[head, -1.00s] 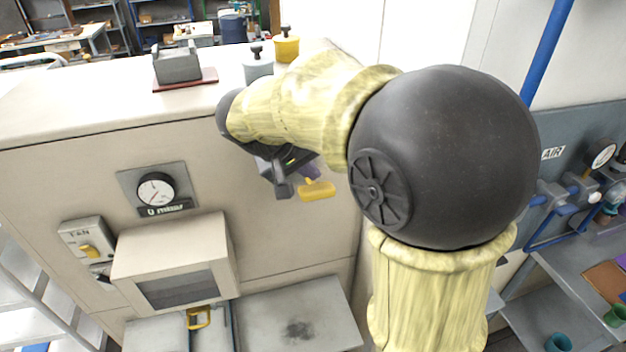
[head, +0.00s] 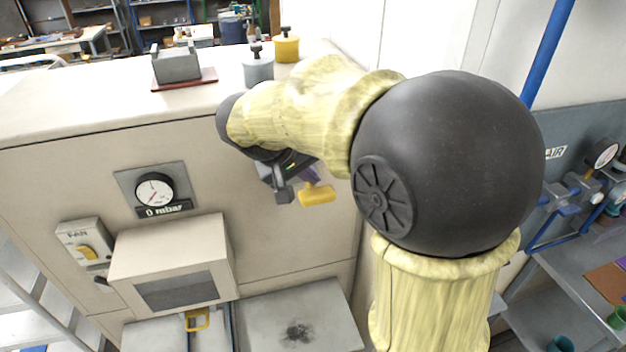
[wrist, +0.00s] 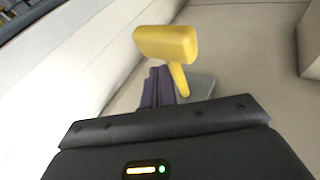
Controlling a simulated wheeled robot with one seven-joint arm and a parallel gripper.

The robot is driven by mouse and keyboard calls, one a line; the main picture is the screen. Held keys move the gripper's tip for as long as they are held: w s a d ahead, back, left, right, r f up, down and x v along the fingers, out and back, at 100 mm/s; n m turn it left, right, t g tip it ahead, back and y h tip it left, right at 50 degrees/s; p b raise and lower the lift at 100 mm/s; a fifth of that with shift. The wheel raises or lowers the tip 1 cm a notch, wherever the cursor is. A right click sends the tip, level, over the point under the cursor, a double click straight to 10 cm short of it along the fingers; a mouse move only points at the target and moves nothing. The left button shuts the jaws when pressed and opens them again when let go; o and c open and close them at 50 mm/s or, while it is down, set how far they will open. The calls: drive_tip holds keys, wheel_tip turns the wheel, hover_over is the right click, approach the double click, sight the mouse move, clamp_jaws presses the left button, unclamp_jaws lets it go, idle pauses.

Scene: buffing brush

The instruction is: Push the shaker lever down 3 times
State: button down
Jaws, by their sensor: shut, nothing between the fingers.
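The shaker lever has a yellow block handle (head: 317,194) on the front of the cream cabinet, partly behind my arm in the head view. In the wrist view its handle (wrist: 166,44) sits on a yellow stem rising from a grey plate (wrist: 200,87). My gripper (head: 311,175) has purple fingers, shut and empty, just above and behind the handle in the head view. In the wrist view the fingertips (wrist: 158,86) lie just left of the stem. I cannot tell whether they touch the lever. My arm hides part of the gripper.
The cabinet front holds a gauge (head: 154,191) reading about 0 mbar, a FAN switch (head: 84,245), a hooded box (head: 172,262) and a lower yellow handle (head: 197,319). Weights (head: 286,47) stand on top. Blue pipes (head: 546,55) run at right.

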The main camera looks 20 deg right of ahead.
sight(308, 185)
drive_tip(key=shift+s+f+b, duration=0.25)
drive_tip(key=shift+f+b, duration=0.75)
drive_tip(key=shift+f, duration=0.15)
idle(1.5)
drive_tip(key=shift+w+r+p, duration=0.25)
drive_tip(key=shift+r+p, duration=0.55)
drive_tip(key=shift+r, duration=0.25)
drive_tip(key=shift+w+r+p, duration=0.2)
drive_tip(key=shift+r+p, duration=0.6)
drive_tip(key=shift+r, duration=0.2)
drive_tip(key=shift+s+r, duration=0.1)
drive_tip(key=shift+r, duration=0.3)
drive_tip(key=shift+w+r+p, duration=0.25)
drive_tip(key=shift+r+p, duration=0.5)
drive_tip(key=shift+r, duration=0.05)
drive_tip(key=shift+w+r+p, duration=0.3)
drive_tip(key=shift+r+p, duration=0.4)
drive_tip(key=shift+r, duration=0.1)
drive_tip(key=shift+w+r+p, duration=0.25)
drive_tip(key=shift+r+p, duration=0.5)
drive_tip(key=shift+r, duration=0.05)
